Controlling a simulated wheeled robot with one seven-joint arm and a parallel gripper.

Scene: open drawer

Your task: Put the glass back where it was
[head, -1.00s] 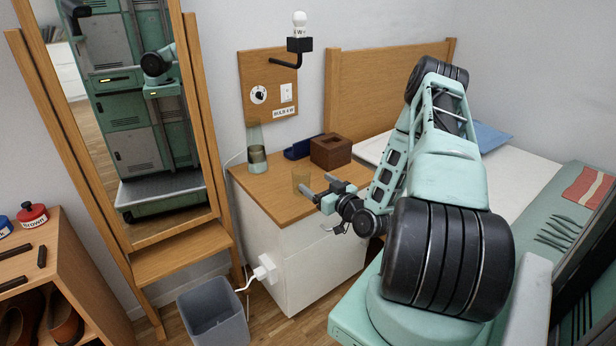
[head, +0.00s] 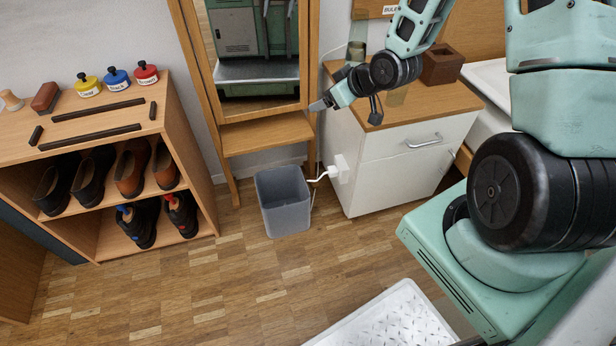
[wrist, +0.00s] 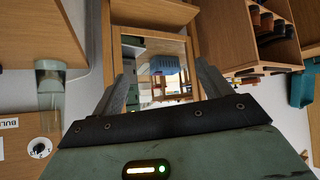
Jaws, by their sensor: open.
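A taller clear vessel (head: 356,52) stands behind my arm, mostly hidden; a tall glass vessel also shows at the left of the wrist view (wrist: 50,85). My gripper (head: 320,104) is left of the cabinet top, in front of the mirror stand, pointing left. In the wrist view its two fingers (wrist: 165,90) are spread with nothing between them. It is apart from the small glass.
A framed mirror (head: 258,45) stands left of the cabinet. A brown box (head: 441,65) sits on the cabinet's back right. A grey bin (head: 284,200) and a plugged-in white adapter (head: 340,168) are below.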

